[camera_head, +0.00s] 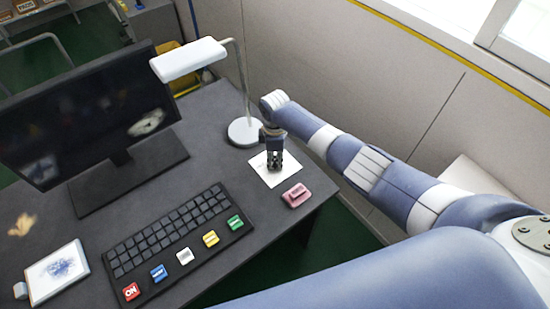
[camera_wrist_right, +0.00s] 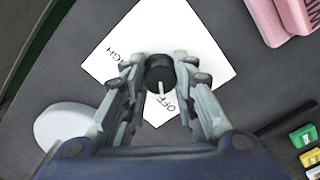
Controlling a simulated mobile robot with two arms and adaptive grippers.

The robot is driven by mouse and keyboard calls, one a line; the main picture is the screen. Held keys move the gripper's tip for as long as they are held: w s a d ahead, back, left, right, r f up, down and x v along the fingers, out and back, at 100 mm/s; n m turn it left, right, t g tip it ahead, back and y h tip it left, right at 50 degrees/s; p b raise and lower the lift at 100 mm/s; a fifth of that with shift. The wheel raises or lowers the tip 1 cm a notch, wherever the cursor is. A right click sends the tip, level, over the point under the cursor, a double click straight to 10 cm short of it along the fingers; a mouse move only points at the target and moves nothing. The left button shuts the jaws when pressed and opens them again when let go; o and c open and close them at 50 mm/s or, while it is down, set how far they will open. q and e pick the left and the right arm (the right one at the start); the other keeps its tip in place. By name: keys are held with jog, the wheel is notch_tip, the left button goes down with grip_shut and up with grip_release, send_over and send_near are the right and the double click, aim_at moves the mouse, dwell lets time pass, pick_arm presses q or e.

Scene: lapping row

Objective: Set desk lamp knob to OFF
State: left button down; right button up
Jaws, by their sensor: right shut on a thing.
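The desk lamp (camera_head: 187,60) stands at the back right of the desk, its round white base (camera_head: 241,134) beside a white label card (camera_head: 267,174). In the right wrist view, a black knob (camera_wrist_right: 160,70) sits on the card (camera_wrist_right: 205,40). Its pale pointer faces the word OFF. My left gripper is not in view.
A pink block (camera_head: 296,195) lies right of the card near the desk edge. A keyboard (camera_head: 170,235) with coloured keys, a monitor (camera_head: 85,115) and a picture card (camera_head: 57,272) are further left. A wall panel stands behind the desk.

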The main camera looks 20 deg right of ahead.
aim_at(275, 160)
jog(key=shift+n, duration=0.5)
jog(key=o, duration=1.1)
notch_tip(275, 160, up, 12)
jog(key=shift+r, duration=0.1)
dwell(0.4)
